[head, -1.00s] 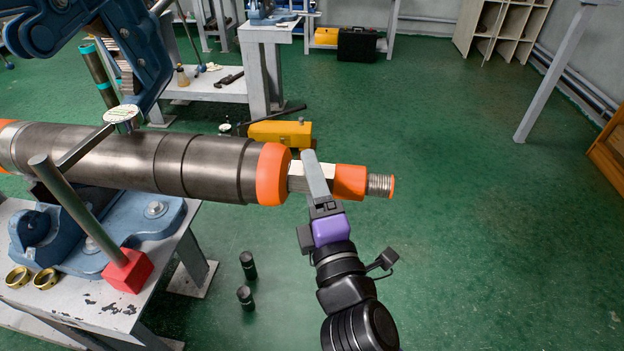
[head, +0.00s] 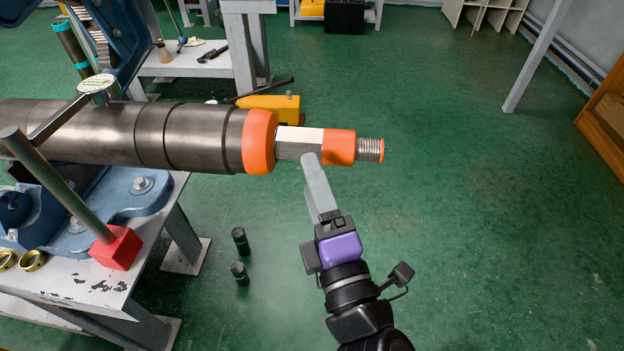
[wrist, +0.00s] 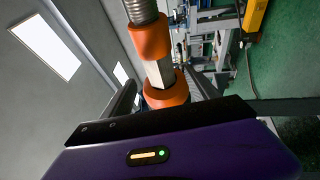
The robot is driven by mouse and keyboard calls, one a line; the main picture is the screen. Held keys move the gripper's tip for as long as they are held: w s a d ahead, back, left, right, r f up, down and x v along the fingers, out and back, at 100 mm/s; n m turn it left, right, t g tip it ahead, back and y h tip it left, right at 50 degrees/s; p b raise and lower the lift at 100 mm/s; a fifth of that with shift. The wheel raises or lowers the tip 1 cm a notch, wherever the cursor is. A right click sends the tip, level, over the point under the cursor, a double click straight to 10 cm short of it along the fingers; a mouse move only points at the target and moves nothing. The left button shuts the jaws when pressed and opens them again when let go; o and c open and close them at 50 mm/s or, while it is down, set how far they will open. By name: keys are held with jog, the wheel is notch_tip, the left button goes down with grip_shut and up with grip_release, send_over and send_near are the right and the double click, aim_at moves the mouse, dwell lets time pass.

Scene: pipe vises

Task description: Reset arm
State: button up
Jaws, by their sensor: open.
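My gripper (head: 316,178) is open, with its grey fingers pointing up at the near side of the pipe's end fitting. The large steel pipe (head: 190,136) lies level from the left and ends in an orange collar (head: 260,142), a bare hex section (head: 299,143), an orange sleeve (head: 339,147) and a threaded tip (head: 370,150). The fingertips overlap the lower edge of the hex in the head view; I cannot tell whether they touch it. In the wrist view the hex (wrist: 159,72) shows beyond the purple gripper body (wrist: 170,155), between the dark fingers.
A blue vise (head: 130,195) sits on the grey bench (head: 105,290) at left, with a red block (head: 117,248) and brass rings (head: 32,260). Two black cylinders stand on the floor (head: 460,230), which is open at right. A yellow box (head: 275,103) is behind the pipe.

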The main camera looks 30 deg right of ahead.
dwell(0.3)
jog(key=s+a+f+m+y, duration=0.4)
jog(key=s+f+m+y, duration=0.1)
jog(key=s+m, duration=0.15)
jog(key=s+d+f+m+g, duration=0.25)
jog(key=s+f+m, duration=0.2)
jog(key=s, duration=0.55)
jog(key=s+d+f+m+g, duration=0.2)
jog(key=s+d+f+m, duration=0.25)
jog(key=s, duration=0.55)
notch_tip(320, 180, up, 18)
jog(key=a+p, duration=0.1)
jog(key=p, duration=1.6)
jog(key=shift+f+m+h, duration=0.15)
jog(key=shift+m+h, duration=0.15)
jog(key=shift+m, duration=0.05)
